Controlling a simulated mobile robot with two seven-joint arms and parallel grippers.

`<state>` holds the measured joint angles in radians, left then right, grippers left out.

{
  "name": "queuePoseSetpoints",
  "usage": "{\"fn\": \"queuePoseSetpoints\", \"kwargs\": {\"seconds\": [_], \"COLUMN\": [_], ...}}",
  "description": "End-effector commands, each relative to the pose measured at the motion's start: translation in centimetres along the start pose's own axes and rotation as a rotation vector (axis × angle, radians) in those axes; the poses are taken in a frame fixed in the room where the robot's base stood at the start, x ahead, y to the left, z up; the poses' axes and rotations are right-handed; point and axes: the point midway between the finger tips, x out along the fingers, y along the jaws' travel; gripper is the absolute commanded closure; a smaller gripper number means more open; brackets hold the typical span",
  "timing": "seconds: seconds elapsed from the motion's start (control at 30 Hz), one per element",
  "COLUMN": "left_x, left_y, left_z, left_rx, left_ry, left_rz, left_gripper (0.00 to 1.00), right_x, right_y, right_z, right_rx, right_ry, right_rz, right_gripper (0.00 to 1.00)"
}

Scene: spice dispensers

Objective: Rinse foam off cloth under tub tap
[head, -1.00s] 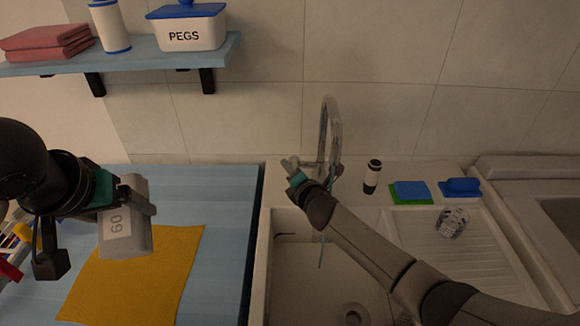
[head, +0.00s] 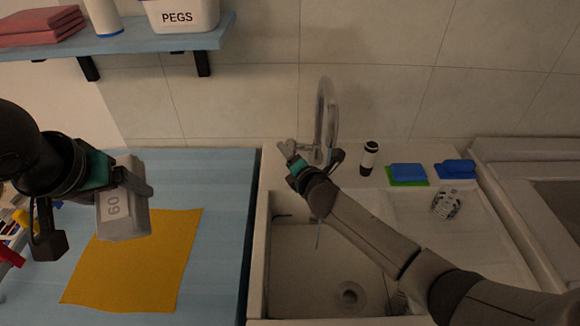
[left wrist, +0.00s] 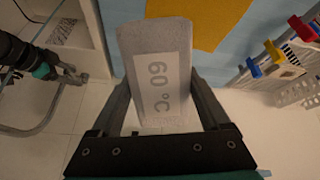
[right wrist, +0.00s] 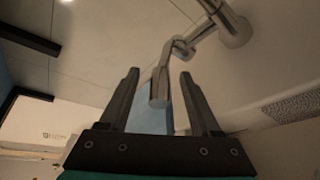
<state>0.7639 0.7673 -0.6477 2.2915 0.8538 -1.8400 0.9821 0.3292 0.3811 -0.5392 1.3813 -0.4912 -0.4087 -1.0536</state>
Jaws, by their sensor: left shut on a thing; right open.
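My left gripper (head: 128,190) is shut on a grey, slab-like cloth (head: 122,222) marked "60". In the left wrist view the grey cloth (left wrist: 158,65) sits between the fingers and its mark reads "60 °C". It hangs above the counter, left of the tub. I cannot make out foam on it. The chrome tap (head: 328,105) arches over the white tub (head: 256,270). A thin pale line, perhaps water, shows below the spout. My right gripper (head: 290,158) is open at the tap's lever; in the right wrist view the chrome lever (right wrist: 160,88) stands between its fingers.
A yellow cloth (head: 140,262) lies flat on the blue counter (head: 215,185). A dark bottle (head: 369,158), a blue-and-green sponge (head: 407,173) and a blue brush (head: 456,168) stand behind the draining board. My right arm crosses above the tub. A shelf (head: 130,42) holds a PEGS box (head: 183,14).

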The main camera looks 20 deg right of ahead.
Motion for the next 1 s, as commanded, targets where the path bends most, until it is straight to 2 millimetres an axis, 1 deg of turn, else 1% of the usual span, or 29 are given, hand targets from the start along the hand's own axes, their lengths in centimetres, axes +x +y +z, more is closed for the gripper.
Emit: {"fn": "queuePoseSetpoints", "kwargs": {"seconds": [0.03, 0.4, 0.6, 0.8, 1.0], "left_x": [-0.4, -1.4, -1.6, -1.7, -1.7], "left_y": [0.0, 0.1, 0.1, 0.1, 0.1], "left_z": [-0.2, -0.8, -0.9, -0.9, -0.9], "left_rx": [0.000, 0.000, 0.000, 0.000, 0.000], "left_ry": [0.001, 0.001, 0.001, 0.001, 0.001], "left_rz": [0.000, 0.000, 0.000, 0.000, 0.000], "left_gripper": [0.81, 0.81, 0.81, 0.81, 0.81], "right_x": [-0.9, -6.4, -8.8, -9.8, -9.9], "right_y": [0.1, 0.0, 0.0, 0.0, 0.0], "right_z": [0.1, 0.0, 0.0, 0.0, 0.0], "right_rx": [-0.001, 0.000, -0.001, 0.001, 0.001], "right_ry": [0.001, 0.002, 0.001, 0.000, 0.000], "right_rz": [-0.001, -0.002, -0.001, -0.001, -0.001], "right_gripper": [0.36, 0.36, 0.36, 0.36, 0.36]}}
